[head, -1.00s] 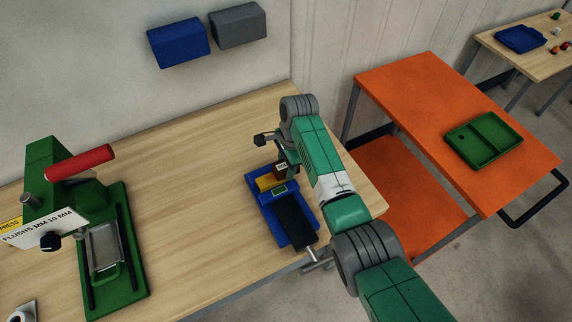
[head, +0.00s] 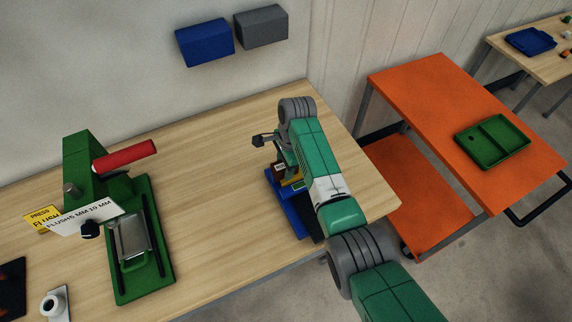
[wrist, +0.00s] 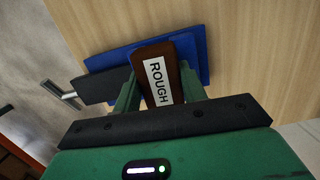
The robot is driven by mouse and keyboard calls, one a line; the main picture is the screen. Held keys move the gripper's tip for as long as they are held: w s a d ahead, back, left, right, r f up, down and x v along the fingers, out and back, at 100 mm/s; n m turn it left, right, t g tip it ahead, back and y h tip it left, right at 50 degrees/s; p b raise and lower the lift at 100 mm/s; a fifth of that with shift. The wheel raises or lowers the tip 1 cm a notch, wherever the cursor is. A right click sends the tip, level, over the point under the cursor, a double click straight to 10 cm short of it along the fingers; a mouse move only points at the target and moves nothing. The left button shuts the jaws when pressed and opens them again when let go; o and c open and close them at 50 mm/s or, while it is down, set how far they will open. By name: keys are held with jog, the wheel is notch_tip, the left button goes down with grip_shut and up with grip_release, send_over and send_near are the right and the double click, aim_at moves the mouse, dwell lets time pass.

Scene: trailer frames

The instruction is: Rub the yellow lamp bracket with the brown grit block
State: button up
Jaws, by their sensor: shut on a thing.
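The brown grit block (wrist: 182,72) shows in the wrist view with a white ROUGH label facing me. My gripper (wrist: 157,92) is shut on it, one green finger on each side. In the head view the block (head: 279,168) is small and partly covered by my arm. The yellow lamp bracket (head: 289,187) shows as a small yellow patch just below the block, at the blue fixture (head: 288,212). The bracket is not visible in the wrist view, where the block covers part of the fixture. I cannot tell whether block and bracket touch.
A green press (head: 144,278) with a red handle stands left on the wooden bench (head: 217,190). Bare bench lies between press and fixture. An orange cart (head: 420,100) with a green tray (head: 493,140) stands to the right. Blue and grey blocks (head: 204,42) are on the wall.

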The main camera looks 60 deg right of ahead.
jog(key=shift+r+p, duration=2.4)
jog(key=shift+r, duration=0.3)
jog(key=shift+a, duration=0.1)
